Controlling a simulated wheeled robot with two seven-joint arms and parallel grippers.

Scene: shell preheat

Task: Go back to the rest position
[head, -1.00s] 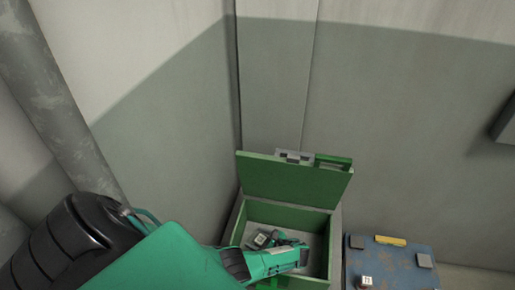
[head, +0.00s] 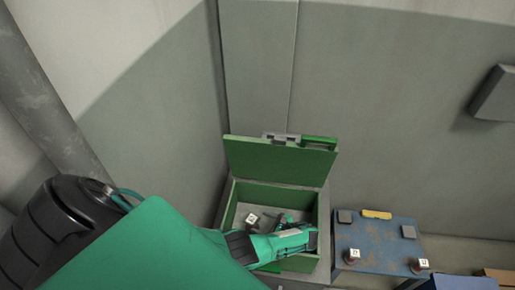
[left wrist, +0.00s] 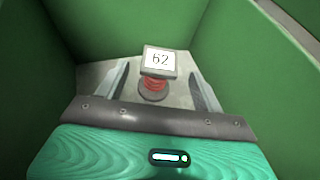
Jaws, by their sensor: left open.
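My left arm comes in from the left in the head view, and its gripper (head: 284,222) is inside the open green box (head: 280,162). In the left wrist view the two fingers (left wrist: 158,78) are apart, so the gripper is open. A part with a red coil and a white tag reading 62 (left wrist: 159,60) stands on the box floor, in line with the gap between the fingers. I cannot tell whether the fingers touch it. The tagged part also shows in the head view (head: 252,219). My right gripper is not in view.
The box's raised lid and green walls stand close around the left gripper. A worn blue surface (head: 375,240) is to the right, with grey blocks, a yellow piece (head: 377,214) and two white-tagged parts (head: 353,254). Grey walls close off the back. A grey pipe runs at the left.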

